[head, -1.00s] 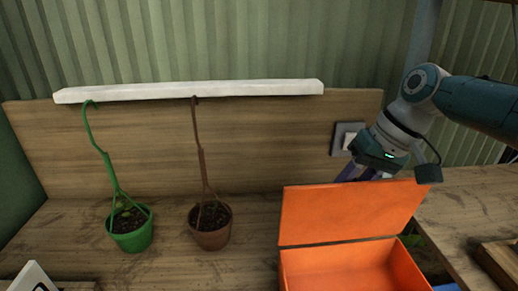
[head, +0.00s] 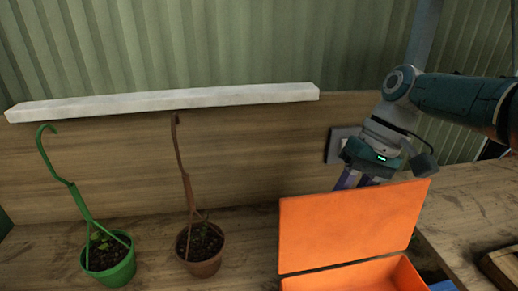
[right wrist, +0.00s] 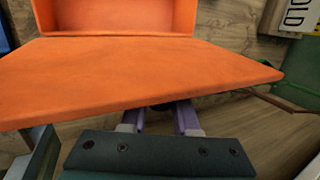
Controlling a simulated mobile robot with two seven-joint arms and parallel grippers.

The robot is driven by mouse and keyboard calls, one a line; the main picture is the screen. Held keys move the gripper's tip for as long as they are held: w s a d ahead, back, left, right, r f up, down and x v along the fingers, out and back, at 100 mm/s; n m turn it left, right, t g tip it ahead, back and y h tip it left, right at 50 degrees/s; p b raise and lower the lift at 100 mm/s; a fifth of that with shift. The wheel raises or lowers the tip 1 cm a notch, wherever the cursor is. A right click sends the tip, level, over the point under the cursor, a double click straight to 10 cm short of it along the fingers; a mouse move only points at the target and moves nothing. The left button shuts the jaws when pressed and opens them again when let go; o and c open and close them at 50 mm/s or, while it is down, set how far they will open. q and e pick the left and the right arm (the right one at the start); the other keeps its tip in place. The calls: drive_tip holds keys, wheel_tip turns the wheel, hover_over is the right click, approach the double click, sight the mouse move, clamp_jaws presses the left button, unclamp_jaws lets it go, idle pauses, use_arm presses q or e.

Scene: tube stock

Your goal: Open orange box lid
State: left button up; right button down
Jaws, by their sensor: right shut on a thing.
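The orange box (head: 345,283) is at the lower right of the head view, with its lid (head: 352,228) raised at its back edge. In the right wrist view the lid (right wrist: 140,75) spans the middle, with the open orange box (right wrist: 125,17) beyond it. My right gripper (head: 352,180) is behind the raised lid, its purple fingers partly hidden. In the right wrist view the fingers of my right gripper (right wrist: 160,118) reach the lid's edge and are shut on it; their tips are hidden. My left gripper is not in view.
A green pot (head: 108,262) and a brown pot (head: 201,250) with hooked hangers stand left of the box. A white ledge (head: 165,102) runs along the wooden back panel.

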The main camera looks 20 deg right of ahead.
drive_tip(key=c, duration=0.7)
unclamp_jaws()
drive_tip(key=shift+s+f, duration=0.1)
drive_tip(key=p+v, duration=0.1)
drive_tip(key=v, duration=0.9)
drive_tip(key=shift+w+d+p+v, duration=0.15)
drive_tip(key=shift+p+v, duration=0.35)
drive_tip(key=shift+v, duration=1.4)
drive_tip(key=shift+w+p+v, duration=0.2)
drive_tip(key=shift+p+v, duration=0.3)
drive_tip(key=shift+v, duration=1.4)
drive_tip(key=shift+w+d+p+v, duration=0.15)
drive_tip(key=shift+p+v, duration=0.35)
drive_tip(key=shift+v, duration=1.4)
drive_tip(key=shift+a+f, duration=0.1)
